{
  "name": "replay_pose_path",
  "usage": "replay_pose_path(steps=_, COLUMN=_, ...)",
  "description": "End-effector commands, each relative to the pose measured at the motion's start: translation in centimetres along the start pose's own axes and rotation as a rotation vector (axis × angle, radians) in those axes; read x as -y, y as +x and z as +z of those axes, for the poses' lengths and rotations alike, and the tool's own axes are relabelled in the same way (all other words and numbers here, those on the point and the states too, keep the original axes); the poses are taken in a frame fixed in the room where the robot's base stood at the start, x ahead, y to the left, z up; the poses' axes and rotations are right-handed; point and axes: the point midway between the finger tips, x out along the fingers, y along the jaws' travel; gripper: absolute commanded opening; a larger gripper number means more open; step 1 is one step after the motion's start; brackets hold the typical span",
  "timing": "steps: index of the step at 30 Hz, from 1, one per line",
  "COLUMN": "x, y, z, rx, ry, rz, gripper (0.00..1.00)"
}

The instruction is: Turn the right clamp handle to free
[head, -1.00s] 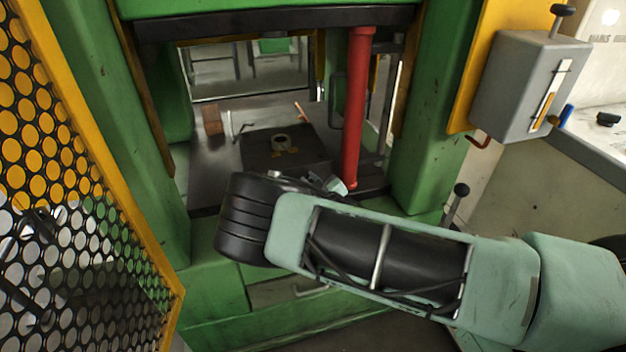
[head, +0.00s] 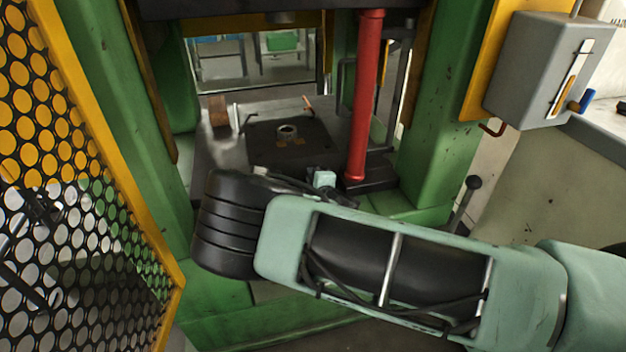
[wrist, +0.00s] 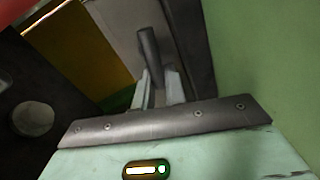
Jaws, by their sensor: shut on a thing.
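The right clamp handle (wrist: 148,45) shows in the wrist view as a short, dark grey rod, tilted slightly. My gripper (wrist: 158,76) has its two pale fingers at the rod's lower end and is shut on it. The lower end is partly hidden by the fingers. In the head view only a small pale green part of my gripper (head: 324,180) shows, behind my forearm and just left of the red column's foot. The fingers and the held handle cannot be made out there.
A red column (head: 365,95) stands close to my gripper. A dark block with a round ring (head: 288,130) lies on the press bed. Green press posts (head: 445,110) flank the opening. A yellow mesh guard (head: 75,150) is at left, a grey control box (head: 545,70) at right.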

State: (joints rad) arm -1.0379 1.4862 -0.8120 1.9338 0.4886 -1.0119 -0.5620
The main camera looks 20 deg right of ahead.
Motion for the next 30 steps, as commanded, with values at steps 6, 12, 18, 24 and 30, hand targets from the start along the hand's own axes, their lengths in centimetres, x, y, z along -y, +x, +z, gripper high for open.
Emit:
replay_pose_path(steps=6, x=0.58, y=0.05, z=0.01, rx=0.023, ry=-0.120, rz=-0.002, gripper=0.00)
replay_pose_path(steps=12, x=0.67, y=0.06, z=0.01, rx=0.034, ry=-0.178, rz=-0.002, gripper=0.00)
replay_pose_path(steps=18, x=0.69, y=0.06, z=0.04, rx=0.039, ry=-0.200, rz=-0.003, gripper=0.00)
replay_pose_path(steps=24, x=0.69, y=0.06, z=0.05, rx=0.040, ry=-0.202, rz=-0.003, gripper=0.00)
replay_pose_path(steps=30, x=0.71, y=0.06, z=0.05, rx=0.040, ry=-0.201, rz=-0.004, gripper=0.27)
